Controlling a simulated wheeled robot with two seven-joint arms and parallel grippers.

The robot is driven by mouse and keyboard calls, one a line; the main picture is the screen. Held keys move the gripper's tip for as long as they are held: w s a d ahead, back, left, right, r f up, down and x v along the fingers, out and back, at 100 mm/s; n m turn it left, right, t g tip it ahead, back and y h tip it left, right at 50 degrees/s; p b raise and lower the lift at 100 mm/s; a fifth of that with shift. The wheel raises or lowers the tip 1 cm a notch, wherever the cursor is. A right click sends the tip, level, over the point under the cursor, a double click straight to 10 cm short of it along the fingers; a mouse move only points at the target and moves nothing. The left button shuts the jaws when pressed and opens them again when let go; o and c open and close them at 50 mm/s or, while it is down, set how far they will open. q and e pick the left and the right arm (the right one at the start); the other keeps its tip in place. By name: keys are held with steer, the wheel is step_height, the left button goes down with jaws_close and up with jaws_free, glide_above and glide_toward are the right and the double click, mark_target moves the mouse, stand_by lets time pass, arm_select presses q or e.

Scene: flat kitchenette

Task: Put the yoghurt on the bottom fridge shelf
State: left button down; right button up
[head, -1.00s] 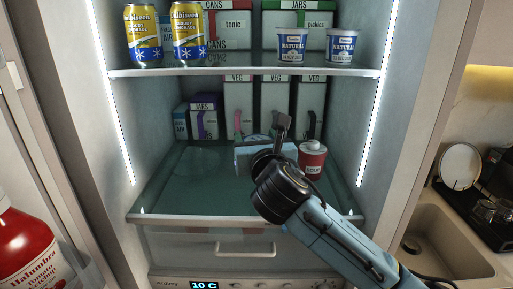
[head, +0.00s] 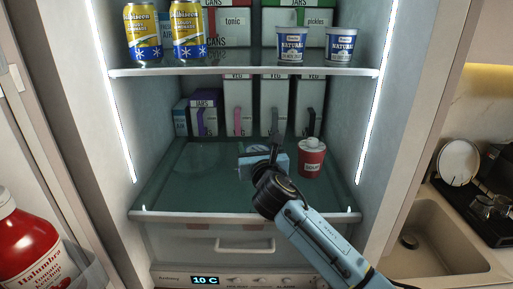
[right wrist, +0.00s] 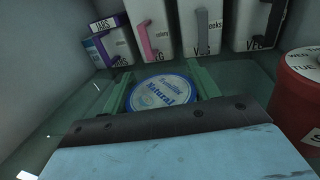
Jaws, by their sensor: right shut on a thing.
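The yoghurt shows in the right wrist view as a round white and blue lid (right wrist: 160,93) marked Natural. It is between the two green fingers of my right gripper (right wrist: 160,78), which is shut on it. In the head view my right gripper (head: 258,152) is inside the fridge, low over the glass bottom shelf (head: 190,185). The hand hides most of the yoghurt there, and I cannot tell whether its base touches the glass. My left gripper is not in view.
A red soup pot (head: 312,160) stands close to the right of my right gripper. Several cartons (head: 238,105) line the back of the bottom shelf. The upper shelf (head: 240,72) holds cans and two yoghurts (head: 291,46). The bottom shelf's left part is clear.

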steer(key=shift+f, duration=0.1)
steer(key=o, duration=0.6)
steer(key=shift+f, duration=0.1)
steer(key=o, duration=0.5)
steer(key=shift+c, duration=0.2)
steer(key=shift+r, duration=0.2)
steer(key=s, duration=0.4)
steer(key=s+d, duration=0.1)
steer(key=s, duration=0.3)
steer(key=s+d, duration=0.1)
steer(key=s, duration=0.3)
steer(key=shift+d, duration=0.2)
steer(key=shift+w, duration=0.1)
